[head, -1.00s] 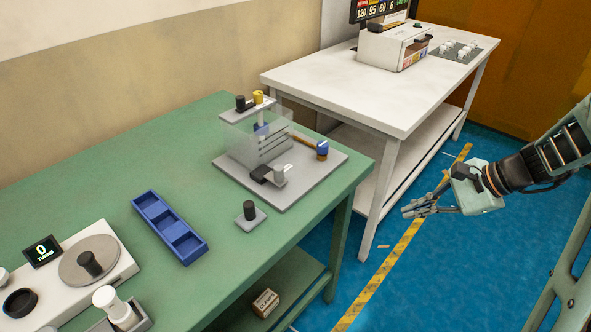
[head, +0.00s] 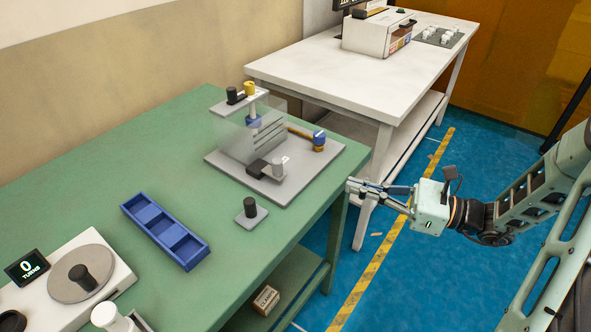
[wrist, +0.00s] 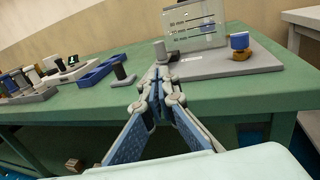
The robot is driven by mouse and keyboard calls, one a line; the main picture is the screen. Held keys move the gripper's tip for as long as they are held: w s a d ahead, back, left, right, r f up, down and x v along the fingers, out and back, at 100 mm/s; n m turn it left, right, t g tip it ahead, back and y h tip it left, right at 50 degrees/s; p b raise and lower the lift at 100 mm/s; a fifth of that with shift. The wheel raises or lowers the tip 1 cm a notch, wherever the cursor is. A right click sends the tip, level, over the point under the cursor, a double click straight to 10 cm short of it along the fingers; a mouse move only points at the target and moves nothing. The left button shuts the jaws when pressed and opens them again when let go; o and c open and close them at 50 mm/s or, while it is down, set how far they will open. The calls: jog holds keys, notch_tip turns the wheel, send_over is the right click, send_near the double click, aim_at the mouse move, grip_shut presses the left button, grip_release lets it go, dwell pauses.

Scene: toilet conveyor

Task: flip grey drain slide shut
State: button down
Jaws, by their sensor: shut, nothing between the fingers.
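The clear-walled tank rig stands on a grey base plate (head: 312,182) near the right end of the green table. At its front is a black slide piece (head: 258,168) with an upright grey knob (head: 279,169), which looks like the drain slide; I cannot tell how far it is shut. In the wrist view the grey knob (wrist: 160,51) stands just beyond my fingertips. My gripper (head: 352,186) is shut and empty, in front of the table's right edge and right of the base plate. In the wrist view my gripper (wrist: 155,80) points toward the knob, apart from it.
A black knob on a small grey plate (head: 250,219) and a blue tray (head: 197,256) lie left of the rig. A blue-and-tan piece (head: 319,140) sits at the base plate's right side. A white table (head: 350,86) stands behind.

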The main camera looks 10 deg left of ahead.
jog(key=shift+a, duration=0.15)
jog(key=b, duration=0.1)
send_near(281, 163)
jog(key=a, duration=0.2)
jog(key=a+f, duration=0.1)
jog(key=w+a, duration=0.1)
jog(key=a, duration=0.1)
jog(key=shift+w+a+f, duration=0.1)
jog(key=shift+a+f, duration=0.2)
jog(key=shift+w+a, duration=0.1)
jog(key=shift+a, duration=0.45)
jog(key=a, duration=0.1)
jog(key=w+a, duration=0.1)
jog(key=a, duration=0.2)
jog(key=shift+w+a, duration=0.15)
jog(key=shift+w, duration=0.25)
jog(key=shift+d, duration=0.2)
jog(key=shift+d+r, duration=0.1)
jog(key=shift+d, duration=0.25)
jog(key=s+d+p, duration=0.1)
jog(key=s+d, duration=0.1)
jog(key=d, duration=1.1)
